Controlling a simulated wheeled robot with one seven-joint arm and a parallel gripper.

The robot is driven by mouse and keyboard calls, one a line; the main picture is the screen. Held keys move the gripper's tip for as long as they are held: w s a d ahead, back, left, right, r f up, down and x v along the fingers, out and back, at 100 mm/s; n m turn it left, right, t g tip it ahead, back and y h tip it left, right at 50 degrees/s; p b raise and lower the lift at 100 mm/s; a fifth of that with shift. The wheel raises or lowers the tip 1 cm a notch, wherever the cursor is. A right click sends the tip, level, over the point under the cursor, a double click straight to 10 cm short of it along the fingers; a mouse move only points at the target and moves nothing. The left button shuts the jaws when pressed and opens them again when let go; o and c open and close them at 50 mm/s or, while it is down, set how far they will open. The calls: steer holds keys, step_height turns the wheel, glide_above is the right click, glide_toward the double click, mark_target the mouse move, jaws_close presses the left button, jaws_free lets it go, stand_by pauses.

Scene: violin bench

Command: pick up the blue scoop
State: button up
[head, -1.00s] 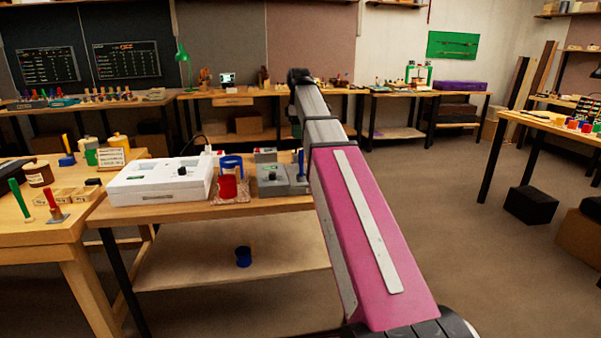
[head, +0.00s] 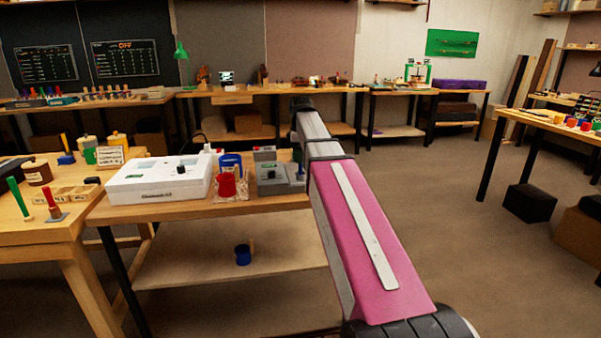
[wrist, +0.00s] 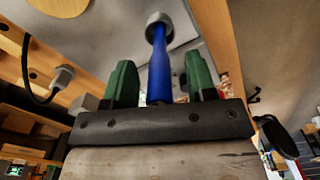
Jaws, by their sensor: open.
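In the wrist view, a blue shaft with a round grey end (wrist: 160,60) stands between the two green fingers of my gripper (wrist: 160,80). It looks like the handle of the blue scoop, but its other end is hidden behind the gripper body. The fingers are apart, one on each side of the shaft; I see gaps and no clear contact. In the head view my arm hides the gripper. A small upright blue piece (head: 299,157) shows beside my arm at the bench's right end; I cannot tell if it is the same scoop.
On the bench (head: 215,210) stand a white box (head: 158,181), a red cup (head: 227,185), a blue cup (head: 231,160) and a grey device with a black knob (head: 271,177). A blue cup-like thing (head: 243,256) is on the lower shelf.

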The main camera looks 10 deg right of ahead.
jaws_close()
steer(key=shift+r, duration=0.15)
